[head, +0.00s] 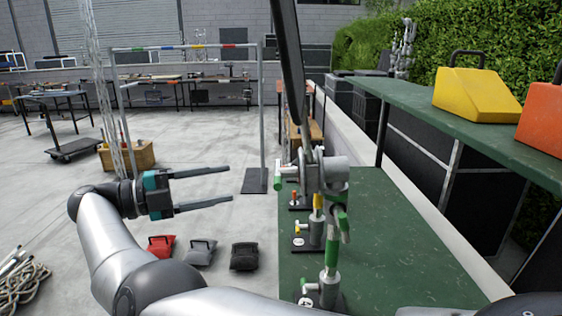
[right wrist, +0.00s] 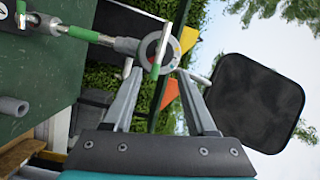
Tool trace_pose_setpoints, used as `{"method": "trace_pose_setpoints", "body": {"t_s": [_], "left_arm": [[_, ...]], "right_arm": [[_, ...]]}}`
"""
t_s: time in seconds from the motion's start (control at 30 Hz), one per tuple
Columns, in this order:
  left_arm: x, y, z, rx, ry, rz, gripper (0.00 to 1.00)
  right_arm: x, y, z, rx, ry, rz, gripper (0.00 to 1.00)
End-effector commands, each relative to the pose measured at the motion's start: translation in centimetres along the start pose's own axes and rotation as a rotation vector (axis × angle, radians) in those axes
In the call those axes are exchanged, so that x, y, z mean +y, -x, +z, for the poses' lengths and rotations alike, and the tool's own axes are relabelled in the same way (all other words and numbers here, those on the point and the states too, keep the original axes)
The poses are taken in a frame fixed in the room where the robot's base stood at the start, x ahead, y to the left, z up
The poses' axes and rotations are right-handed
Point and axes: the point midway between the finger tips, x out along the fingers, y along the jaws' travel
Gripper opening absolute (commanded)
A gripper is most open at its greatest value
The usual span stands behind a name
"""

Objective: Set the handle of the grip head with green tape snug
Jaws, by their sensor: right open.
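The grip head with green tape (head: 334,172) is a grey metal head on a post above the green table (head: 390,245). Its green-tipped handle (head: 277,182) sticks out to the left. In the right wrist view the round head (right wrist: 158,50) lies beyond the fingertips, and the green handle (right wrist: 155,72) crosses in front of it, between the fingers. My right gripper (head: 232,185) is open and empty, left of the handle with its fingers pointing at it. A gap shows between fingertips and handle in the head view. My left gripper is not in view.
Smaller heads with yellow tape (head: 317,228) and red tape (head: 294,196) stand on the table. A dark panel (right wrist: 255,100) rises by the head. Yellow (head: 475,95) and orange (head: 543,120) weights sit on the right shelf. Sandbags (head: 199,253) lie on the floor.

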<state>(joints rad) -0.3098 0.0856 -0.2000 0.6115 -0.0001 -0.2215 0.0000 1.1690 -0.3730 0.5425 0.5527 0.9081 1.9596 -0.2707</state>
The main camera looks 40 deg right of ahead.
Motion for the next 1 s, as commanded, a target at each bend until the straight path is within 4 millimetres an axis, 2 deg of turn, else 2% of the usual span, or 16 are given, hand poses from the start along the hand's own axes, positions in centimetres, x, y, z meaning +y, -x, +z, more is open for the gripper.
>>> {"method": "trace_pose_setpoints", "body": {"t_s": [0.07, 0.37, 0.8, 1.0], "left_arm": [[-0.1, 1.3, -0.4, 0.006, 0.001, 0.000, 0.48], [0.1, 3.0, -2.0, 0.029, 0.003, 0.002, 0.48], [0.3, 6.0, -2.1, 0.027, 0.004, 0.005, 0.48], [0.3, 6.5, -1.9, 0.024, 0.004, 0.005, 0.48]], "right_arm": [[-0.4, -0.4, -0.1, -0.003, -0.001, -0.003, 0.57], [-0.2, -3.9, -0.1, -0.002, -0.001, -0.001, 0.57], [-0.3, -11.3, -0.1, -0.002, -0.001, -0.003, 0.57], [-0.1, -12.9, 0.0, -0.005, -0.001, -0.002, 0.57]]}}
